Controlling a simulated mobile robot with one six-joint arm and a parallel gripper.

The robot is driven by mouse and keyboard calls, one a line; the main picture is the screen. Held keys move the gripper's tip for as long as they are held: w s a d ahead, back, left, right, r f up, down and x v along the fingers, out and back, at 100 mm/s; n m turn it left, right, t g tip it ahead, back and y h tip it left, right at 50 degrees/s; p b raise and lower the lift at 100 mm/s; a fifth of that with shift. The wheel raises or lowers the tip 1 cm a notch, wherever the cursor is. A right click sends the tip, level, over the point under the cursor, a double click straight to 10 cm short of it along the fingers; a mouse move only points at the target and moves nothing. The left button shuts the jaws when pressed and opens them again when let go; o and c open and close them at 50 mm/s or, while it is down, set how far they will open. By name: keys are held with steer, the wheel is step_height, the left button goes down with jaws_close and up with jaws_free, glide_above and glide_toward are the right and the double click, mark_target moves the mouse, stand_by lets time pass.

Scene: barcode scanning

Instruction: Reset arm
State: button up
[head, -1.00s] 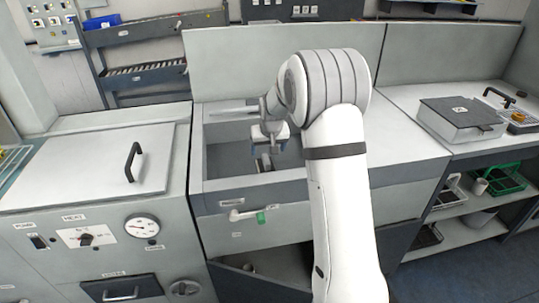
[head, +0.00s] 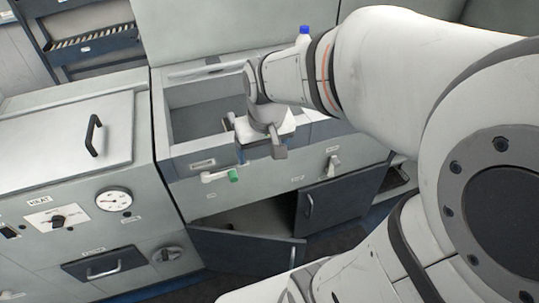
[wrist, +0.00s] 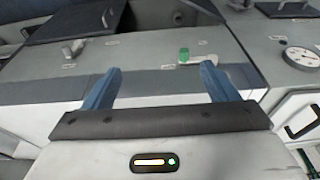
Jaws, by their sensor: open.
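My gripper (wrist: 155,88) shows in the wrist view with its two blue fingers spread apart and nothing between them. It faces the grey cabinet front (wrist: 140,80), where a white handle with a green end (wrist: 184,58) lies beyond the fingertips. In the head view my white arm reaches from the right, and its wrist end is over the front edge of the open sink-like basin (head: 196,121). The fingers are mostly hidden there. The same green-ended handle (head: 233,175) is just left of and below the wrist.
A lidded unit (head: 62,135) with a black handle and a gauge (head: 113,199) stands at left. A blue-capped bottle (head: 304,33) shows behind my arm.

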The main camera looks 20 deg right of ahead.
steer(key=s, duration=0.3)
steer(key=shift+s+d+f, duration=0.15)
steer(key=shift+s+f, duration=0.05)
steer(key=shift+f, duration=0.2)
steer(key=shift+r, duration=0.1)
steer(key=p+v, duration=0.2)
steer(key=shift+w+r+p, duration=0.15)
steer(key=shift+r+p, duration=0.2)
steer(key=shift+r, duration=0.1)
